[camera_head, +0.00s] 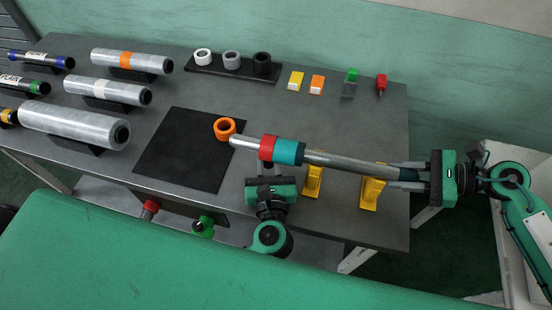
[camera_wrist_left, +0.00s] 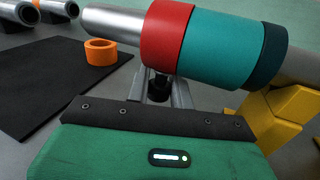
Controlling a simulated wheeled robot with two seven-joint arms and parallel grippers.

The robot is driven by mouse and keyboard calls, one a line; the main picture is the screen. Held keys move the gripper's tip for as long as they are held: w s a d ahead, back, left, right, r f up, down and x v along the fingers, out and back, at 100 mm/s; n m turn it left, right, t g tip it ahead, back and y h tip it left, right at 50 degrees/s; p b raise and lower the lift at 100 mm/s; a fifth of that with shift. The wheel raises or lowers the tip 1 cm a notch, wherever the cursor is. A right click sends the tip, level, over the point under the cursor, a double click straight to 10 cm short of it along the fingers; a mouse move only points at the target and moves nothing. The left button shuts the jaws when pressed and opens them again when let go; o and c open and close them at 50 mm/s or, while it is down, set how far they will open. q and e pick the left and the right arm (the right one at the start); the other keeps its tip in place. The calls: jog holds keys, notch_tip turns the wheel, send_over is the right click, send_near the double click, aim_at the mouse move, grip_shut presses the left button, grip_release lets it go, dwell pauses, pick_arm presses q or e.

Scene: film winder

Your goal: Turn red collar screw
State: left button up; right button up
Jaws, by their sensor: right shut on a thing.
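The red collar (camera_head: 267,148) sits on a long metal shaft (camera_head: 340,163) beside a teal sleeve (camera_head: 289,152). In the left wrist view the red collar (camera_wrist_left: 166,33) is at top centre, with a dark screw-like knob (camera_wrist_left: 159,86) below it. My left gripper (camera_head: 266,170) is just under the collar. Its grey fingers (camera_wrist_left: 160,92) stand on either side of the knob; whether they press on it cannot be told. My right gripper (camera_head: 408,175) is shut on the right end of the shaft.
Yellow supports (camera_head: 313,182) stand under the shaft. An orange ring (camera_head: 225,128) rests on a black mat (camera_head: 180,160) near the shaft's left tip. Film rolls (camera_head: 75,125) lie at left. Three rings stand on a black strip (camera_head: 215,70) at the back, with small coloured blocks (camera_head: 296,80) beside it.

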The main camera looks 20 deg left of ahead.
pick_arm(q)
jog(key=o, duration=0.4)
jog(key=shift+o, duration=0.2)
jog(key=v, duration=1.2)
